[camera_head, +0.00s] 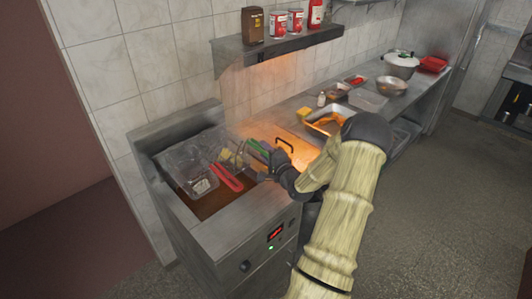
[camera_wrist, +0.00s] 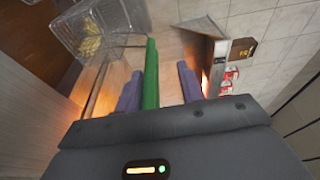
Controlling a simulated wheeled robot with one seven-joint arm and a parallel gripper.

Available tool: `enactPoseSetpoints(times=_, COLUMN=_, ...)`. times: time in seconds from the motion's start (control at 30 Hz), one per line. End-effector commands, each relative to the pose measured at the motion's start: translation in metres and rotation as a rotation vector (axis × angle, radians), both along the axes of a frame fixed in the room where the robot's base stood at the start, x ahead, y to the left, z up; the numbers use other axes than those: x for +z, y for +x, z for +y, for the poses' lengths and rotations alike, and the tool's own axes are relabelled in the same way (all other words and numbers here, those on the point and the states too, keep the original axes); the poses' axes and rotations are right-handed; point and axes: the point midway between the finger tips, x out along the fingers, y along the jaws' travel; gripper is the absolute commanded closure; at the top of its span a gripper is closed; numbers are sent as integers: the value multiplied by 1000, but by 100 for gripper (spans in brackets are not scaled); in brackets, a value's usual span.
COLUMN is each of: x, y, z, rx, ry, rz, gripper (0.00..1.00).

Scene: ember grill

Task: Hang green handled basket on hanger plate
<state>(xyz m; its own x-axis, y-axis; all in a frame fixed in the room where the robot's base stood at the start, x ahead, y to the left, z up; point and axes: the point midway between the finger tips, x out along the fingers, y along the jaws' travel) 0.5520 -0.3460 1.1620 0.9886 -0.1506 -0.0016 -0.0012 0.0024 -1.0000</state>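The green handle (camera_head: 258,147) shows in the head view beside the mesh basket with pale yellow food (camera_head: 233,157), over the fryer. My gripper (camera_head: 276,160) is at the handle's right, partly hidden by my arm. In the wrist view the green handle (camera_wrist: 150,75) stands between the two purple fingers of my gripper (camera_wrist: 160,88). The handle is close against the left finger, with a visible gap to the right finger. A mesh basket with yellow food (camera_wrist: 92,42) is at the upper left. The fryer's upright back panel (camera_head: 178,123) is behind the baskets; I cannot make out hooks.
A second mesh basket with a red handle (camera_head: 228,177) sits to the left in the fryer (camera_head: 215,232). A wall shelf (camera_head: 280,47) with cans is above. A counter with a metal tray (camera_head: 326,118) and bowls runs to the right.

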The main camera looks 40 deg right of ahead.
Motion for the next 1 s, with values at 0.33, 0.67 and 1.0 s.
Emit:
enactPoseSetpoints(times=0.33, x=-3, y=-29, z=3, rx=-2, ry=-1, rz=-1, gripper=62)
enactPoseSetpoints(times=0.67, x=-3, y=-94, z=13, rx=-3, ry=-1, rz=-3, gripper=62)
enactPoseSetpoints(times=1.0, x=-1, y=-157, z=23, rx=-2, ry=-2, rz=-4, gripper=62)
